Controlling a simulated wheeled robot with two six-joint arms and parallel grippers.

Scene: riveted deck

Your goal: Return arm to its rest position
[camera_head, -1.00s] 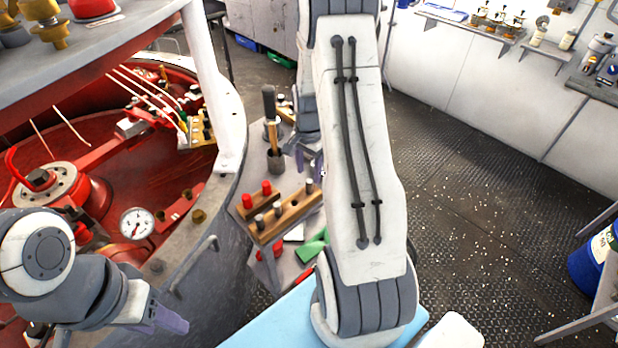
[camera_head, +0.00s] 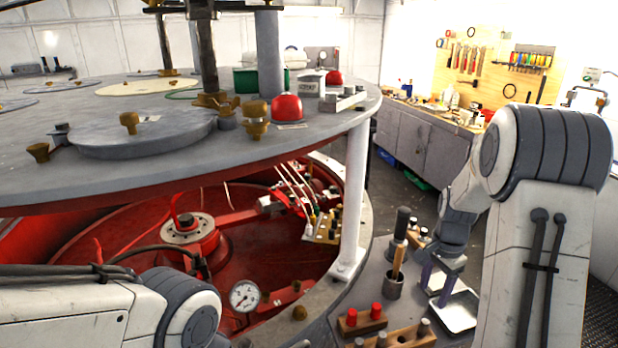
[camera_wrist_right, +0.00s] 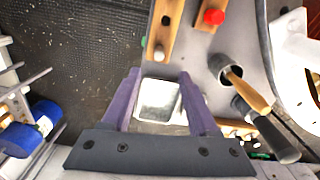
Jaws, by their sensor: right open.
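My right arm comes in at the right of the head view, its white and grey links raised and bent. Its purple-fingered gripper (camera_head: 437,287) hangs down over the side bench, just above a small shiny tray (camera_head: 462,312). In the right wrist view the gripper (camera_wrist_right: 160,75) is open, with its two fingers apart and nothing held. The tray (camera_wrist_right: 158,100) shows between the fingers; I cannot tell whether they touch it. My left arm shows at the lower left as a white link and grey joint; its gripper is out of frame.
A wooden block with red pegs (camera_head: 362,322) and a cup holding a wooden-handled tool (camera_head: 394,285) stand near the right gripper. A pressure gauge (camera_head: 244,296) sits inside the red vessel under the round grey deck (camera_head: 300,135). A white post (camera_head: 354,200) rises at the vessel's rim.

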